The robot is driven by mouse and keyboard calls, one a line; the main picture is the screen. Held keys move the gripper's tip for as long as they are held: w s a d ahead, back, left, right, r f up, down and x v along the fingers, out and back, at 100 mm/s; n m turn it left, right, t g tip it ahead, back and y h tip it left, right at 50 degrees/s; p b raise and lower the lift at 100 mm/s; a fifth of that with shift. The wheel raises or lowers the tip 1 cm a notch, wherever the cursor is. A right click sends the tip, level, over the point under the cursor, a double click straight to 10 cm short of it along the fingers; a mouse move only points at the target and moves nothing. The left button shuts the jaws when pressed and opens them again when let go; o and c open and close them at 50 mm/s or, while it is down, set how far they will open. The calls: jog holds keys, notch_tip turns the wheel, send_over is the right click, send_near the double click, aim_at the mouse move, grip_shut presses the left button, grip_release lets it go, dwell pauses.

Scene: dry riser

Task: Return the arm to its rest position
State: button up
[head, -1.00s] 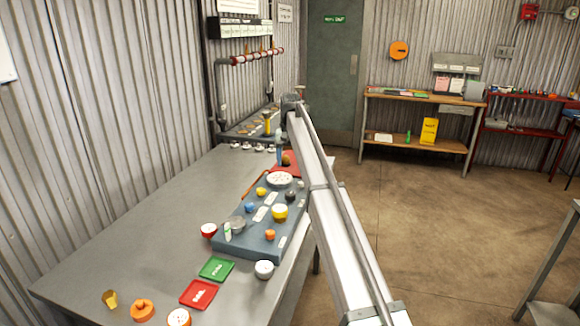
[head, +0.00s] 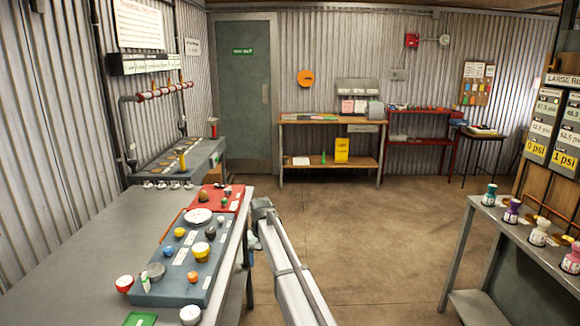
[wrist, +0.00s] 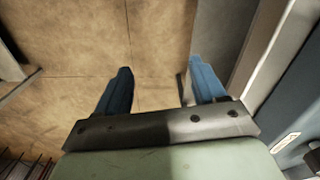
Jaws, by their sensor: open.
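My gripper (wrist: 160,85) is open in the wrist view. Its two blue fingers stand wide apart with nothing between them, and bare brown floor (wrist: 160,40) shows beyond. In the head view my arm reaches forward just right of the grey table (head: 95,245), and its far end is beside the table's edge. The fingers cannot be made out clearly in the head view. No object is held.
On the table a blue-grey board (head: 160,290) carries several small cups and a white dial, with a red board (head: 228,198) behind it. A bench with several coloured bottles (head: 512,211) stands at the right. Open floor (head: 390,240) lies between.

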jog(key=s+d+f+m, duration=0.1)
jog(key=s+d+f, duration=1)
jog(key=s+d, duration=0.4)
jog(key=s+d+f+m, duration=0.1)
jog(key=s+d+f, duration=1.15)
jog(key=s, duration=0.55)
jog(key=s+f+g, duration=0.3)
jog(key=s+f, duration=0.7)
jog(key=s, duration=0.4)
jog(key=s+f+g, duration=0.3)
jog(key=s+f, duration=0.7)
jog(key=s, duration=0.4)
jog(key=shift+s+g, duration=0.25)
jog(key=shift+g, duration=0.15)
